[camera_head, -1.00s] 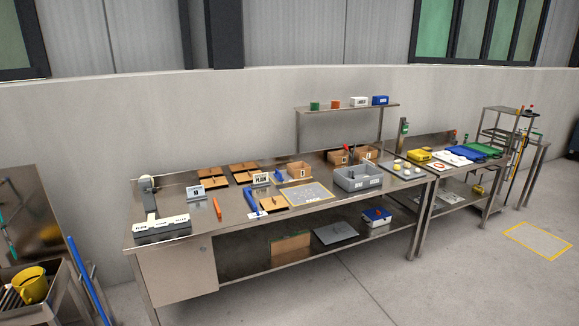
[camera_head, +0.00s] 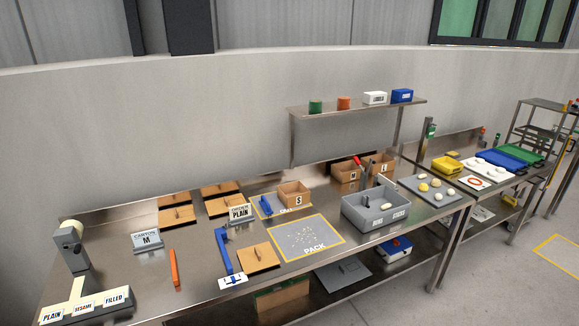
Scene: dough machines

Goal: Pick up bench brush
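A long blue tool (camera_head: 223,251) with a white part at its near end lies near the front of the steel table, left of the pack mat; it looks most like a bench brush, but its bristles are too small to make out. A smaller blue item (camera_head: 266,206) sits behind it, beside an open cardboard box marked S (camera_head: 293,194). I cannot tell for sure which of the two is the brush. Neither of my grippers shows in the head view.
The steel table (camera_head: 203,287) also holds a pack mat (camera_head: 325,232) with crumbs, a wooden board (camera_head: 260,257), an orange stick (camera_head: 175,268), a plain sign (camera_head: 240,214), a grey bin (camera_head: 372,222) and a label stand (camera_head: 85,303). A shelf (camera_head: 355,108) stands behind.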

